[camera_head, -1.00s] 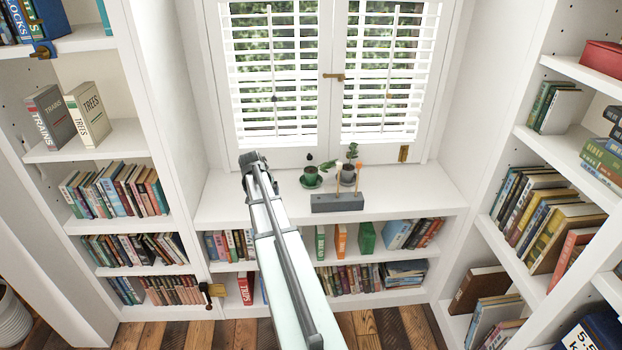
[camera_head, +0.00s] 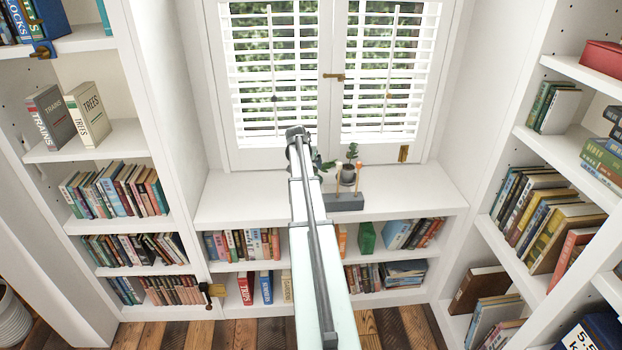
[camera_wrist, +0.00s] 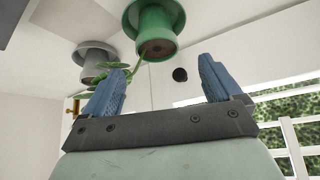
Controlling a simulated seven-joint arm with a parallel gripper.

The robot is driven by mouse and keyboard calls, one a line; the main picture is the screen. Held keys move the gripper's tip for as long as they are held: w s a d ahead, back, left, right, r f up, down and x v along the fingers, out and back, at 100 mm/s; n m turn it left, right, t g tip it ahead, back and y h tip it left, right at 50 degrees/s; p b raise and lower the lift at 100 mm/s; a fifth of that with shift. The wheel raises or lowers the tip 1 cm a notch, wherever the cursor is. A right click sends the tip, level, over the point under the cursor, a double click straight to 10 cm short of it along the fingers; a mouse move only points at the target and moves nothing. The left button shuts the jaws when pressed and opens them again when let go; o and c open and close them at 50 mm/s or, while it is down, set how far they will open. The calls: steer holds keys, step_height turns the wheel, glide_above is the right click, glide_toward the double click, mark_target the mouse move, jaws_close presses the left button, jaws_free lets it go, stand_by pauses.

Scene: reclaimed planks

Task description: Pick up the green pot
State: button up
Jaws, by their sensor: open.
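The green pot (camera_wrist: 154,30) is at the top middle of the wrist view, upside down in the picture, with brown soil and a stem showing. It is beyond my fingertips, between them from side to side and apart from both. In the head view my arm hides the pot; some green leaves (camera_head: 322,165) show beside the arm. My gripper (camera_wrist: 161,66) is open and empty, with two blue fingers spread. In the head view it (camera_head: 298,134) is over the window shelf, its fingers not clear.
A grey pot (camera_head: 348,177) with a plant stands right of my gripper; it also shows in the wrist view (camera_wrist: 94,58). A grey block (camera_head: 345,201) with upright sticks is in front. A small dark round thing (camera_wrist: 180,74) is near the fingers. The white shelf (camera_head: 240,200) is clear at left.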

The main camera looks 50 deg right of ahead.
steer(key=x, duration=0.8)
steer(key=shift+s+a+f, duration=0.2)
steer(key=shift+a, duration=0.05)
steer(key=shift+r, duration=0.1)
steer(key=c, duration=1.4)
steer(key=shift+r, duration=6.5)
steer(key=shift+c, duration=0.2)
steer(key=f, duration=0.2)
steer(key=a+f, duration=0.1)
steer(key=f, duration=0.1)
steer(key=w+f, duration=0.1)
steer(key=f, duration=0.1)
steer(key=shift+a+f, duration=0.1)
steer(key=shift+a, duration=0.2)
steer(key=f, duration=0.1)
steer(key=d+f, duration=0.1)
steer(key=f, duration=0.1)
steer(key=shift+s+f+m, duration=0.2)
steer(key=shift+f+m, duration=0.05)
steer(key=shift+m, duration=0.15)
steer(key=shift+s+d+r+m+g, duration=0.2)
steer(key=shift+d+m+g, duration=0.15)
steer(key=shift+m+g, duration=0.3)
steer(key=shift+s+m+g, duration=0.1)
steer(key=shift+m+g, duration=0.15)
steer(key=shift+m, duration=0.4)
